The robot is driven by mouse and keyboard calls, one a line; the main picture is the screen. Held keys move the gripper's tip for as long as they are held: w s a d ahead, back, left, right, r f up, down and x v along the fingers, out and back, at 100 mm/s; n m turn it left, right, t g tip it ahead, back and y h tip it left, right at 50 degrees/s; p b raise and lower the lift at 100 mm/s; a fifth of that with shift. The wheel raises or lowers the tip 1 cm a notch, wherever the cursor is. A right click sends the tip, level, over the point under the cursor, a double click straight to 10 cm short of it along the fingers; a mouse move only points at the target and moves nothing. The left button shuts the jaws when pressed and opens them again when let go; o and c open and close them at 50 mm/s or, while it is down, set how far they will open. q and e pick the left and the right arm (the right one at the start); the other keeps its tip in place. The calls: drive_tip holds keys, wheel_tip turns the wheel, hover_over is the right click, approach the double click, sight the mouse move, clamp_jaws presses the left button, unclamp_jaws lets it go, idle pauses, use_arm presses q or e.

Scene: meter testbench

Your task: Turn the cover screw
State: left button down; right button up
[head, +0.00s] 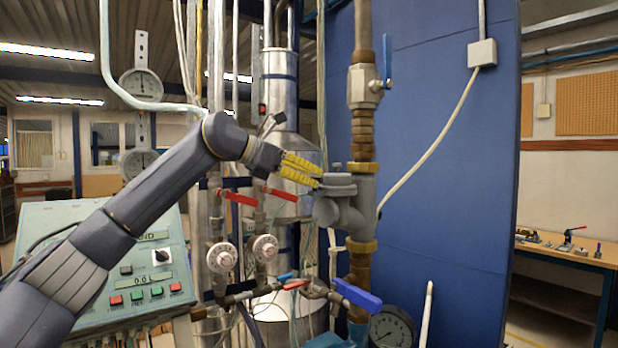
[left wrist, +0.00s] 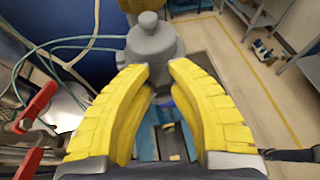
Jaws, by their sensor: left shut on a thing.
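The grey meter body (head: 340,212) sits on the vertical brass pipe, with a round grey cover screw (head: 338,180) on its top. My left gripper (head: 318,173) reaches in from the left, its yellow fingers level with the cover screw. In the left wrist view my left gripper (left wrist: 160,72) has its two yellow fingertips at the near side of the grey cover screw (left wrist: 150,42), shut on it. The exact contact between the tips is partly hidden. A small round knob (left wrist: 148,20) shows beyond the tips. My right gripper is not in view.
A blue panel (head: 440,170) stands behind the pipe. Red lever handles (head: 237,198) and a blue lever handle (head: 358,295) stick out among pipes below. A control box (head: 120,260) stands lower left. A red lever (left wrist: 38,105) is left of the fingers in the wrist view.

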use_arm(q)
drive_tip(key=n+t, duration=0.1)
drive_tip(key=n+t+y, duration=0.2)
drive_tip(key=shift+s+d, duration=0.2)
drive_tip(key=shift+s, duration=0.05)
drive_tip(key=shift+d+n+t+y, duration=0.2)
drive_tip(key=shift+n+t+y, duration=1.3)
drive_tip(key=shift+n+y, duration=0.65)
drive_tip(key=c, duration=1.1)
unclamp_jaws()
drive_tip(key=shift+o, duration=0.2)
drive_tip(key=v, duration=1.2)
drive_tip(key=shift+d, duration=0.15)
